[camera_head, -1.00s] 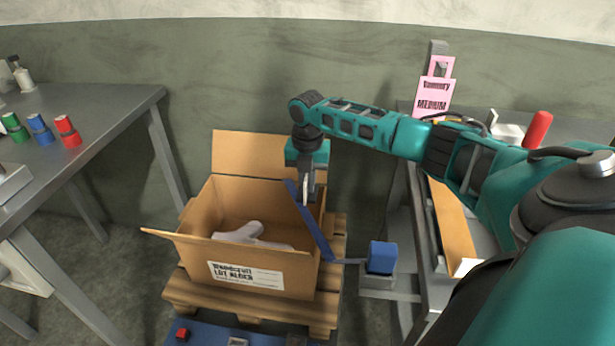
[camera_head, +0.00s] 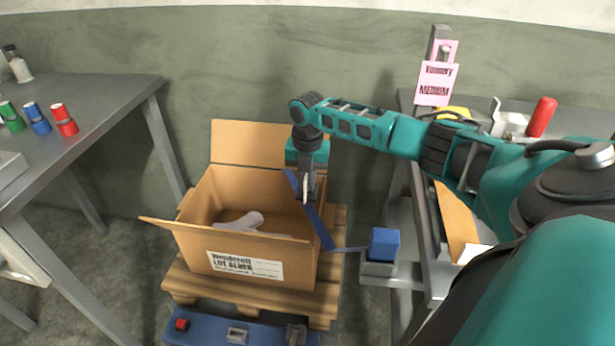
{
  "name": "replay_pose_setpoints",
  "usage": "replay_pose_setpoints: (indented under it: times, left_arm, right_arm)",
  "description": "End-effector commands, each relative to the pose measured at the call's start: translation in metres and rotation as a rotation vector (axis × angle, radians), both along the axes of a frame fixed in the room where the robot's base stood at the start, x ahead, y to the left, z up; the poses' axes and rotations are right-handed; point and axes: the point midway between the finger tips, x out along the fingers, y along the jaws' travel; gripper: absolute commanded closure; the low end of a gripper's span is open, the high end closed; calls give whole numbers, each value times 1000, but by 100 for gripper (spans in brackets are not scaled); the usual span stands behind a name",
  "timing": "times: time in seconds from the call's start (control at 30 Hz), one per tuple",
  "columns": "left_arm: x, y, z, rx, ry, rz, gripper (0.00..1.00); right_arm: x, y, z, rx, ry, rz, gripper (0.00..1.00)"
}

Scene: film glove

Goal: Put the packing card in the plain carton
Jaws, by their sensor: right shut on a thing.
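The open brown carton (camera_head: 195,245) stands on a wooden pallet, flaps spread, with a printed label on its front. A pale, glove-like thing (camera_head: 240,221) lies inside it. My right gripper (camera_head: 306,196) is over the carton's right side, shut on a flat dark-blue piece (camera_head: 319,226), which seems to be the packing card. The piece hangs tilted, its lower end toward the front right, across the right wall in the picture. I cannot tell whether it touches the carton. My left gripper is not in view.
A grey table (camera_head: 85,100) at left holds green, blue and red spools. A blue block (camera_head: 384,243) sits on a small grey stand right of the pallet (camera_head: 255,292). A blue panel (camera_head: 205,334) is in front. Pink cards (camera_head: 436,82) hang above the right bench.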

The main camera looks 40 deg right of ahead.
Motion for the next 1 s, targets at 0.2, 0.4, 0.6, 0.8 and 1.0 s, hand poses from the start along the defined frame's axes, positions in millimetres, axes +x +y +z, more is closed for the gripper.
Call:
replay_pose_setpoints:
  times: [0.2,0.4,0.6,0.8,1.0]
  left_arm:
    - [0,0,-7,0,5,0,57]
    - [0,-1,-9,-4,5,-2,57]
    - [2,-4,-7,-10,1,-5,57]
    - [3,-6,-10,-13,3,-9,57]
    - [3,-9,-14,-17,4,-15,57]
  right_arm:
    - [0,0,-10,0,0,0,100]
    - [0,0,-18,0,0,0,100]
    - [0,0,-26,1,-1,0,100]
    - [0,0,-34,1,1,0,100]
    - [0,0,-42,1,1,0,100]
